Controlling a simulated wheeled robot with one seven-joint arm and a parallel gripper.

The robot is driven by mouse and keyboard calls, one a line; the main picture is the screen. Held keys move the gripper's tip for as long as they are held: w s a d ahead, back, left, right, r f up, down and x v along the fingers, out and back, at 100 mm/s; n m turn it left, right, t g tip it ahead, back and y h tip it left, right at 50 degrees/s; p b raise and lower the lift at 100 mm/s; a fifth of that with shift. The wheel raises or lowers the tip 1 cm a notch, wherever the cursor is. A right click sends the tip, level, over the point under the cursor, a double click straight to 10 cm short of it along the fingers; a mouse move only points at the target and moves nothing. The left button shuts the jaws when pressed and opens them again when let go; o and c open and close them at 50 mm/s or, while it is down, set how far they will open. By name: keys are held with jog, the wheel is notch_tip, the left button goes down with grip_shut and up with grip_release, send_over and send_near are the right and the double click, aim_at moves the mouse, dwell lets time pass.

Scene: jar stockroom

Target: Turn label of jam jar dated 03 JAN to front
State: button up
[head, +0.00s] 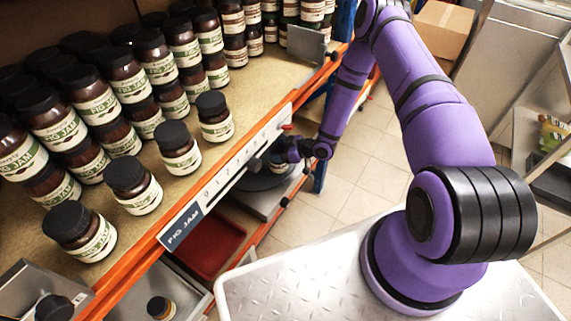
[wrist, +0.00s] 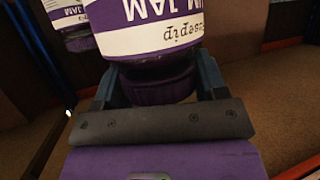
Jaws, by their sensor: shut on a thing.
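My gripper (wrist: 158,88) is shut on the dark lid of a jam jar (wrist: 150,35) that fills the top of the wrist view. The jar appears upside down in that picture. Its white and purple label faces the wrist camera and shows "UM JAM" and part of a line of small print. No date is readable on it. In the head view my gripper (head: 284,152) is low beside the shelf front, and the held jar (head: 278,163) shows small and partly hidden over a dark round plate (head: 262,181).
A second jar with a similar label (wrist: 68,14) stands beside the held one. On the upper shelf, several rows of fig jam jars (head: 131,84) stand behind a front row (head: 180,147). A red bin (head: 213,247) sits below. The tiled floor (head: 340,195) is clear.

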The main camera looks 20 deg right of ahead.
jog(key=w, duration=0.3)
jog(key=shift+w, duration=0.1)
jog(key=shift+f, duration=1.25)
jog(key=shift+n+g+y, duration=0.8)
jog(key=shift+n+g, duration=0.4)
jog(key=shift+f, duration=0.2)
jog(key=o, duration=1.6)
jog(key=shift+c, duration=0.2)
jog(key=v, duration=1)
jog(key=shift+d+r, duration=0.15)
jog(key=shift+d, duration=0.2)
